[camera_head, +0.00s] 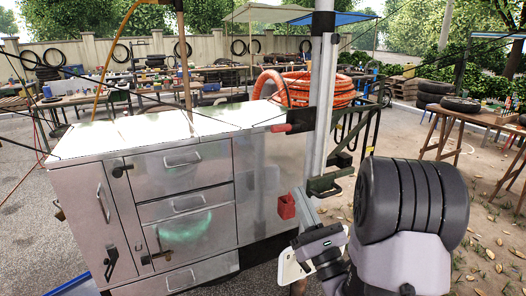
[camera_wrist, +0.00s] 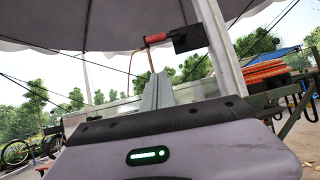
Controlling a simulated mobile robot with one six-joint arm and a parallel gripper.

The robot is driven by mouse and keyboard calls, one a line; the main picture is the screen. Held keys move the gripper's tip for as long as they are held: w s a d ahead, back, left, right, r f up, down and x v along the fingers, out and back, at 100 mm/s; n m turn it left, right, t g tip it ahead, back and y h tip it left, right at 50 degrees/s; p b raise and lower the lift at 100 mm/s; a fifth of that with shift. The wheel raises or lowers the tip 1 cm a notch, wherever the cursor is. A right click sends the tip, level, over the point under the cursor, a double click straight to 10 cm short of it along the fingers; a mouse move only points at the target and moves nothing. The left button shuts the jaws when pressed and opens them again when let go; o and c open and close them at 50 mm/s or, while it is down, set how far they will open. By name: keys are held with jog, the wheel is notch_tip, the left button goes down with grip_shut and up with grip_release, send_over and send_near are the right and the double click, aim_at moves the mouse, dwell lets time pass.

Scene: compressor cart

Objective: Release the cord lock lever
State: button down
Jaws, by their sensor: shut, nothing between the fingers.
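The cord lock lever has a red grip (camera_head: 282,128) that sticks out to the left from a black clamp block (camera_head: 300,118) on the metal umbrella pole (camera_head: 322,100). In the wrist view the red grip (camera_wrist: 156,38) and black block (camera_wrist: 188,38) are above and beyond my fingers. My gripper (camera_head: 302,200) points upward, below the lever and apart from it. In the wrist view its grey fingers (camera_wrist: 156,88) are together and empty. The back of the clamp is hidden.
The grey metal cart (camera_head: 190,215) with drawers stands left of the pole. A red box (camera_head: 286,206) is close to my gripper. A coiled orange hose (camera_head: 322,88) sits behind the pole. Thin dark cords cross the view. A wooden table (camera_head: 480,118) stands at right.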

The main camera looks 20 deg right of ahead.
aim_at(286, 126)
jog(key=shift+s+d+r, duration=0.1)
jog(key=shift+d, duration=0.05)
jog(key=shift+r, duration=0.1)
jog(key=s+r+p+x, duration=0.1)
jog(key=r+p+x, duration=0.1)
jog(key=p+x, duration=0.5)
jog(key=shift+p+x, duration=0.4)
jog(key=shift+x, duration=2.4)
jog(key=shift+s+r, duration=0.1)
jog(key=shift+r, duration=0.1)
